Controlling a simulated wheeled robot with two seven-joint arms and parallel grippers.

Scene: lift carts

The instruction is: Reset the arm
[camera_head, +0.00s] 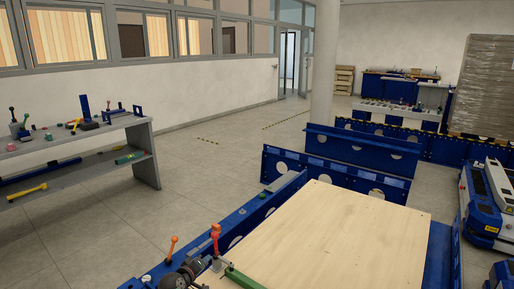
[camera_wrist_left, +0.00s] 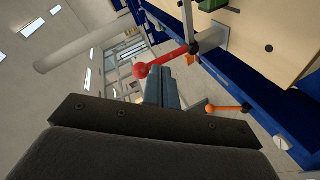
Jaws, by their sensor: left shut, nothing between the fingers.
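My left gripper (camera_head: 190,270) is at the bottom edge of the head view, beside the near left corner of the cart, and is partly cut off. In the left wrist view its two grey fingers (camera_wrist_left: 163,88) are together with nothing between them. A red-handled clamp lever (camera_head: 215,235) stands close to it on the cart's edge; the red lever also shows in the left wrist view (camera_wrist_left: 165,60), near the fingertips. I cannot tell whether they touch. An orange-handled lever (camera_head: 171,246) stands just left of it. My right gripper is not in view.
The blue cart (camera_head: 262,205) carries a light wooden panel (camera_head: 335,238), with a green bar (camera_head: 243,279) at its near left. A tool bench (camera_head: 145,150) stands at the left. Blue-and-white machines (camera_head: 482,205) stand at the right. The floor (camera_head: 200,180) between bench and cart is clear.

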